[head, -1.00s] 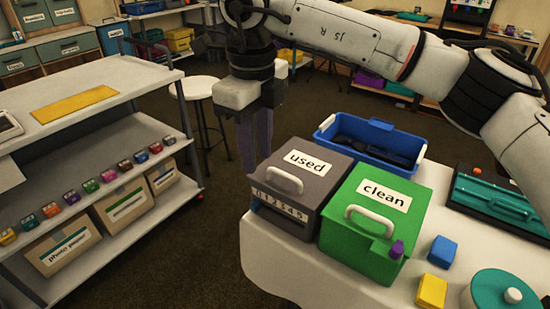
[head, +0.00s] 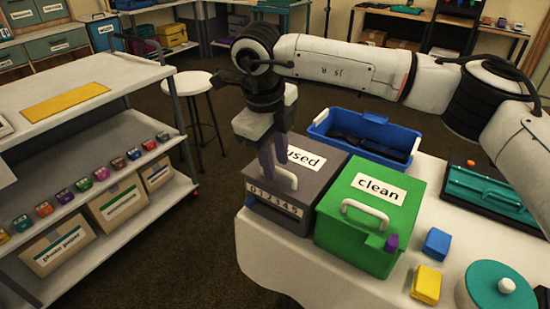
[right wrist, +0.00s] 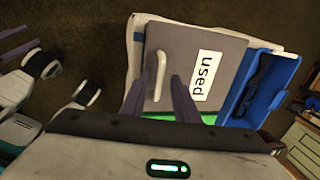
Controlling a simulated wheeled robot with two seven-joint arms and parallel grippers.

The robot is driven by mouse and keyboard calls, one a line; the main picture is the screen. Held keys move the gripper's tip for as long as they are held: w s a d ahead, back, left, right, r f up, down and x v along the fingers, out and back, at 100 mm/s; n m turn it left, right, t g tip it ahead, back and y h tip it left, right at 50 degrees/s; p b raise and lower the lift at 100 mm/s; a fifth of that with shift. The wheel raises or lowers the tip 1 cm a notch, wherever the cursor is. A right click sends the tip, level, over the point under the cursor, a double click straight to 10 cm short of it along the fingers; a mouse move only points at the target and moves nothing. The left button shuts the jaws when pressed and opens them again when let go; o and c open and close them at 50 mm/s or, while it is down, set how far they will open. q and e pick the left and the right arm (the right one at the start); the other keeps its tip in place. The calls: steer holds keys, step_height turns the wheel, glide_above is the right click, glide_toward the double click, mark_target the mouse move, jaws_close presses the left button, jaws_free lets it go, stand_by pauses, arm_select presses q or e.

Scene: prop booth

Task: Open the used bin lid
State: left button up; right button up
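The used bin is a grey box with a lid (head: 322,176) labelled "used" and a pale bar handle (head: 284,177). The lid is closed. My right gripper (head: 273,168) points down over the lid's left part, its fingers by the handle and partly covering the label. In the right wrist view, the two purple fingers (right wrist: 155,88) are apart, with the handle (right wrist: 160,75) ahead, between their lines. Contact with the handle cannot be told. My left gripper (right wrist: 14,43) shows only at the left edge of the right wrist view, its purple fingers apart; it is outside the head view.
A green bin (head: 367,222) labelled "clean" stands right beside the used bin. A blue tote (head: 392,132) is behind them. Blue and yellow blocks and a teal-lidded pot (head: 494,291) are on the white table (head: 262,262). A shelf cart (head: 100,150) stands left, with floor between.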

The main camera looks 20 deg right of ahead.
jaws_close()
